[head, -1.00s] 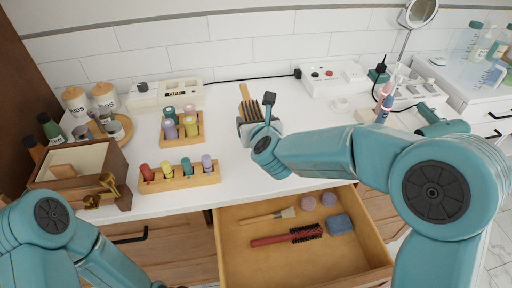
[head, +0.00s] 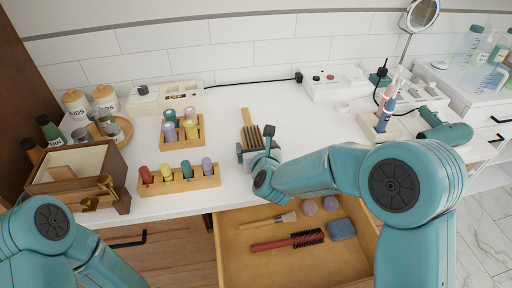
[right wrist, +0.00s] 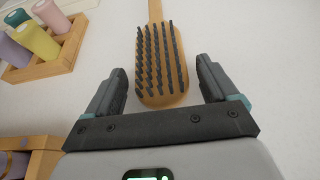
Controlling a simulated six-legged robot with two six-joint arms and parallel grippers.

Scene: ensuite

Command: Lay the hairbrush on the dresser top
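The wooden hairbrush (head: 247,117) with dark bristles lies on the white dresser top (head: 320,125), bristles up and handle toward the wall. My right gripper (head: 258,150) is at the brush's head end. In the right wrist view its fingers (right wrist: 161,85) are open on either side of the hairbrush head (right wrist: 162,80), with a small gap on both sides. The gripper partly hides the head in the head view.
An open drawer (head: 230,262) below holds a red round brush (head: 287,240), a blue block (head: 341,230) and small items. Wooden racks (head: 180,182) of coloured bottles stand left of the hairbrush. Clear dresser top lies right of it.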

